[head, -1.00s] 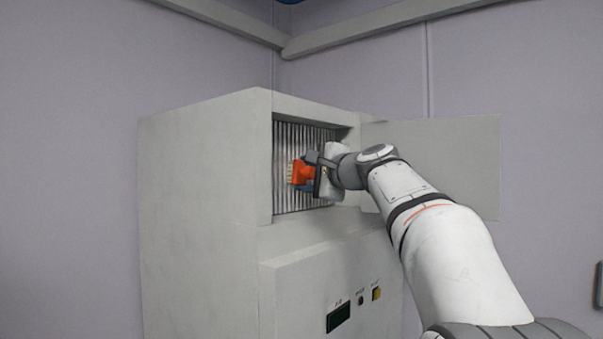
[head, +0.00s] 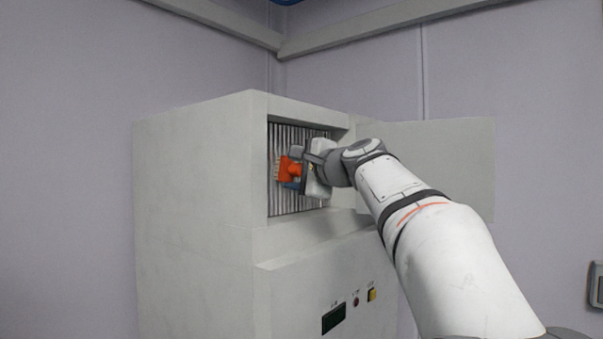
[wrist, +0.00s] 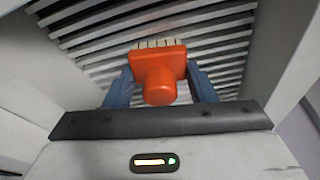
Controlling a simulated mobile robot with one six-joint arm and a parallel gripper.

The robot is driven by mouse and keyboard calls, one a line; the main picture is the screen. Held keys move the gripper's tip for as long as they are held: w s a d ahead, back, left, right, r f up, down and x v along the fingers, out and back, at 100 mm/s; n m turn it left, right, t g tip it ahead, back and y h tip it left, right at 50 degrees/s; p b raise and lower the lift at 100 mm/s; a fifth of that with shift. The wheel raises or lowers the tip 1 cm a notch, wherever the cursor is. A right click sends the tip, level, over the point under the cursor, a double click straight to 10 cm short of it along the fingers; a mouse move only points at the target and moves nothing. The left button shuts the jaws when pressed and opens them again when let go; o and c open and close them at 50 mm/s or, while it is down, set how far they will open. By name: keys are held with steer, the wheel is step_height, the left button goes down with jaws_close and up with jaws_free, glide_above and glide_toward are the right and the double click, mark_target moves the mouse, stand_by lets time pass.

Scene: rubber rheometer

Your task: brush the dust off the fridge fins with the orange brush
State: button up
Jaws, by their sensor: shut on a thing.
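The orange brush (head: 286,168) is held in my gripper (head: 296,171) in front of the fridge fins (head: 308,204). In the wrist view the brush (wrist: 160,72) sits between the two blue fingers of my gripper (wrist: 158,80), which is shut on it. Its pale bristles (wrist: 156,43) point at the fins (wrist: 215,35), a row of light metal slats with dark gaps. The bristles look to be at or very near the fins; I cannot tell if they touch. My gripper hides part of the fins in the head view.
The fins sit in a recess in the upper part of a grey cabinet (head: 195,200). Its door (head: 450,170) stands open to the right, behind my arm. Below are a dark display (head: 335,319) and a yellow button (head: 372,294). The recess walls are close around my gripper.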

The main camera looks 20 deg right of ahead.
steer(key=shift+s+a, duration=0.55)
steer(key=shift+a, duration=0.3)
steer(key=shift+s+a, duration=0.55)
steer(key=shift+a, duration=0.25)
steer(key=shift+r+p, duration=0.35)
steer(key=shift+r, duration=0.25)
steer(key=w+d, duration=0.4)
steer(key=d, duration=0.2)
steer(key=shift+w+d+p, duration=0.15)
steer(key=shift+w+p, duration=0.1)
steer(key=shift+p, duration=0.1)
steer(key=shift+f, duration=0.1)
steer(key=shift+s+d+b, duration=0.35)
steer(key=shift+s+d, duration=0.2)
steer(key=shift+s, duration=0.25)
steer(key=shift+s+d+b, duration=0.4)
steer(key=shift+s+d, duration=0.2)
steer(key=shift+s, duration=0.2)
steer(key=shift+s+d+b, duration=0.35)
steer(key=shift+s+d, duration=0.2)
steer(key=shift+s, duration=0.25)
